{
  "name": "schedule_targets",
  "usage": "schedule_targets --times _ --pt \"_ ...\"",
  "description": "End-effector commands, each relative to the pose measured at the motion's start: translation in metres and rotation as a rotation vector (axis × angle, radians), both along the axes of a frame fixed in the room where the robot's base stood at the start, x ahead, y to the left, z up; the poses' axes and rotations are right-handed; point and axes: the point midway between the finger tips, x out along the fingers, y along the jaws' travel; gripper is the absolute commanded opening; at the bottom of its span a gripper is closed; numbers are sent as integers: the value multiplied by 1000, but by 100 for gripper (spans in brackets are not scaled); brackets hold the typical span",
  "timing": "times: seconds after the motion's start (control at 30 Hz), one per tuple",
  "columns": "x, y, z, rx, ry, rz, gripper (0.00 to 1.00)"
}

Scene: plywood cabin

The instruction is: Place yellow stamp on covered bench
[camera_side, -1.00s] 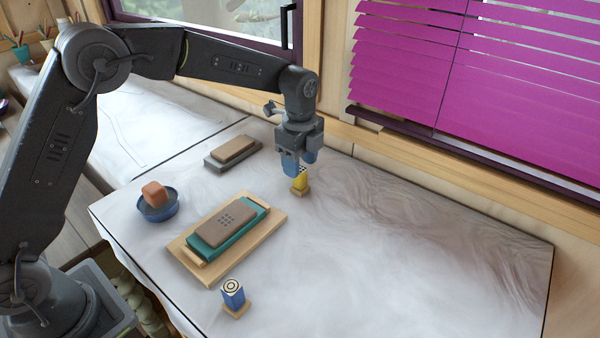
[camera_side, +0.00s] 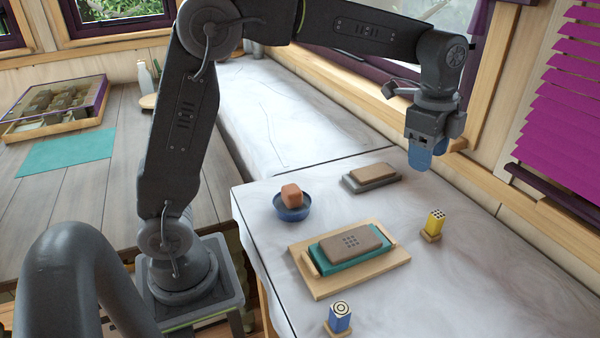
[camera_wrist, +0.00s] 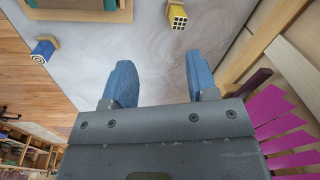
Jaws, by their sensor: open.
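The yellow stamp (camera_side: 435,223), with dark dots on its top and a wooden foot, stands upright on the covered bench (camera_side: 470,290), near its wall side. It also shows at the top of the wrist view (camera_wrist: 177,16). The bench has a whitish, marbled cover. My gripper (camera_side: 428,158) is above the bench, higher than the stamp and clear of it. Its blue fingers are apart with nothing between them, as the wrist view (camera_wrist: 155,82) shows.
A blue stamp (camera_side: 340,317) stands near the front. A wooden tray (camera_side: 318,287) holds a teal block with a brown pad. A blue bowl (camera_side: 291,213) holds an orange block. A grey-based brown block (camera_side: 372,177) lies behind. Window frame and purple blinds (camera_side: 570,115) border the right.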

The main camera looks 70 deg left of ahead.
Motion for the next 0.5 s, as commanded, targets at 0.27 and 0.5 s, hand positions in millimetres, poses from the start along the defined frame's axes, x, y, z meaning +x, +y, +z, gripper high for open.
schedule_targets --times 0.27,0.5 --pt "-114 30 34 -110 -167 539 53" --pt "-201 45 14 -254 -280 959 53"
